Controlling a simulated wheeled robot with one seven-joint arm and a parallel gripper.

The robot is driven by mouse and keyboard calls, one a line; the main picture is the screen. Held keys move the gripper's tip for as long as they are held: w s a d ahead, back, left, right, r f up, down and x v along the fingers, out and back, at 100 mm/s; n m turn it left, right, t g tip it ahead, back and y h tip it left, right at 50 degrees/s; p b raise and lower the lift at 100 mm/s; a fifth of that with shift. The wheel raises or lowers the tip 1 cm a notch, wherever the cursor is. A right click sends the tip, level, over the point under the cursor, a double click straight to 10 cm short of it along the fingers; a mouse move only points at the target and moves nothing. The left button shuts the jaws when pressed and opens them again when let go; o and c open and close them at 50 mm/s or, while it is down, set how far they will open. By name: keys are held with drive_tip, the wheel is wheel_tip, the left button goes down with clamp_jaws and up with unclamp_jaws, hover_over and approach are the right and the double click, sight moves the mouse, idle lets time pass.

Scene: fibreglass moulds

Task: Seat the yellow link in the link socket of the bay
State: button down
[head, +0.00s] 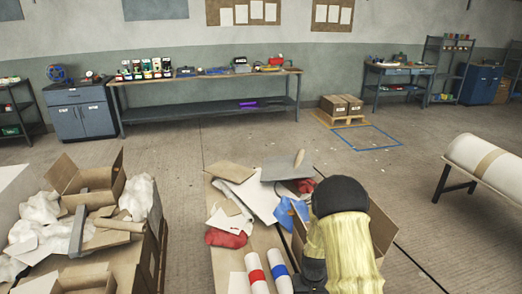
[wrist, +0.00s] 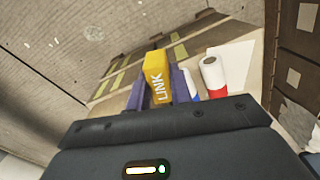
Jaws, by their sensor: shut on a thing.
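The yellow link (wrist: 157,66), a block with "LINK" printed in white on its side, shows in the wrist view. It stands up between the dark purple fingers of my gripper (wrist: 160,90), which is shut on it. Its lower part is hidden between the fingers and behind the gripper body. In the head view my arm in its yellow sleeve covers the gripper and the link. I cannot make out the bay or its link socket in either view.
A cluttered table (head: 225,262) bears cardboard, cloths, a red-banded roll (head: 256,272) and a blue-banded roll (head: 281,268). A box-filled table (head: 150,262) stands left. A workbench (head: 205,80) lines the back wall. Open floor (head: 250,140) lies between.

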drive_tip(key=shift+s+f, duration=0.9)
drive_tip(key=shift+f, duration=0.1)
drive_tip(key=shift+a, duration=0.15)
drive_tip(key=shift+s+a, duration=0.1)
drive_tip(key=shift+f, duration=0.1)
drive_tip(key=s+f, duration=0.4)
drive_tip(key=f, duration=1.1)
drive_tip(key=shift+r, duration=0.1)
drive_tip(key=shift+d, duration=0.3)
